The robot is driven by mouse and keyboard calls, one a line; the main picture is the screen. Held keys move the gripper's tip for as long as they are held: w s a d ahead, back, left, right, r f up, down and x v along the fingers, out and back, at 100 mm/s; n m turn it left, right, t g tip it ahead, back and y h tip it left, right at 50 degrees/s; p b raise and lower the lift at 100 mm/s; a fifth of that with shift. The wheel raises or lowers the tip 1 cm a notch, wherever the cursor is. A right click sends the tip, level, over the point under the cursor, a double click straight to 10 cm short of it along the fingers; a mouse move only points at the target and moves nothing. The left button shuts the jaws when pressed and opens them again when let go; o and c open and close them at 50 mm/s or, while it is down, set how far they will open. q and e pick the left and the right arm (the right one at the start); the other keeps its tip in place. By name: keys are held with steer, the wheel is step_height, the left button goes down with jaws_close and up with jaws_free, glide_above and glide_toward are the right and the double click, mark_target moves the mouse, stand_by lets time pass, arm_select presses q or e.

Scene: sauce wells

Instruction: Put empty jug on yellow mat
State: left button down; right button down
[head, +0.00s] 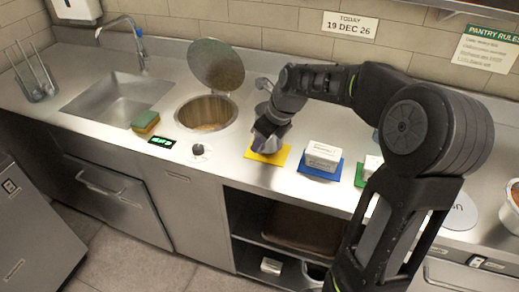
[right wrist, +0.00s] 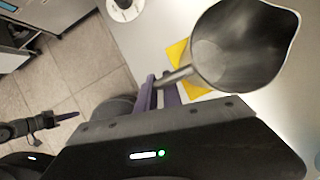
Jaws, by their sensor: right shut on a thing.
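The jug (right wrist: 245,45) is grey metal. Its open mouth shows bare metal inside in the right wrist view. My right gripper (right wrist: 165,92) is shut on the jug's handle, with its purple fingers around it. The yellow mat (right wrist: 178,52) lies partly hidden behind the jug. In the head view the yellow mat (head: 280,157) is on the counter, with my right gripper and the jug (head: 268,138) over it. I cannot tell whether the jug touches the mat. My left gripper (right wrist: 66,116) seems to show small at the left of the right wrist view.
A white tub (head: 322,156) stands on a blue mat (head: 320,172) to the right, beside a green mat (head: 359,174). Left are an open-lidded round well (head: 207,110), a sponge (head: 146,121) and a sink (head: 115,98). Open shelves lie below the counter.

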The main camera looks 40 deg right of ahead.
steer(key=shift+f, duration=1.4)
steer(key=c, duration=1.5)
jaws_free()
steer(key=shift+f, duration=0.1)
steer(key=v, duration=1.2)
steer(key=shift+b, duration=0.35)
